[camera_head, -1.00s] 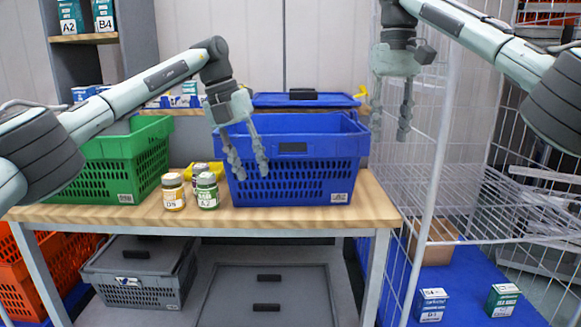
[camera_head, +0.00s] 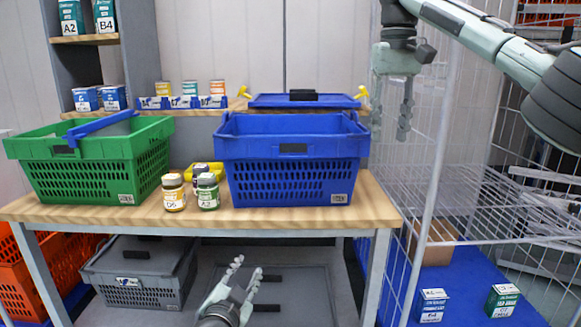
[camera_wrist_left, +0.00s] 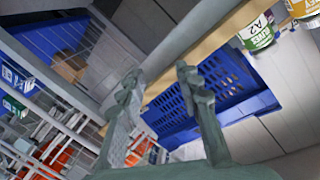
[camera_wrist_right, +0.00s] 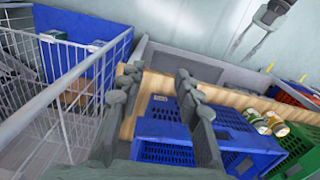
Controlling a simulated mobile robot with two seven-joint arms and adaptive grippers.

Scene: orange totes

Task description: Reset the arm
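My left gripper (camera_head: 243,285) is low at the bottom middle of the head view, in front of the table and below its top. Its two fingers are apart with nothing between them, and they also show in the left wrist view (camera_wrist_left: 158,85). My right gripper (camera_head: 391,108) hangs fingers down at the upper right, beside the wire cage and right of the blue basket. Its fingers are apart and empty in the right wrist view (camera_wrist_right: 157,85). My right arm reaches in from the upper right. Most of my left arm is out of the head view.
A blue basket (camera_head: 240,145), a green basket (camera_head: 95,148) and two labelled jars (camera_head: 174,196) stand on the wooden table (camera_head: 300,216). A wire cage (camera_head: 450,120) stands at the right. Grey lidded totes (camera_head: 143,295) are under the table.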

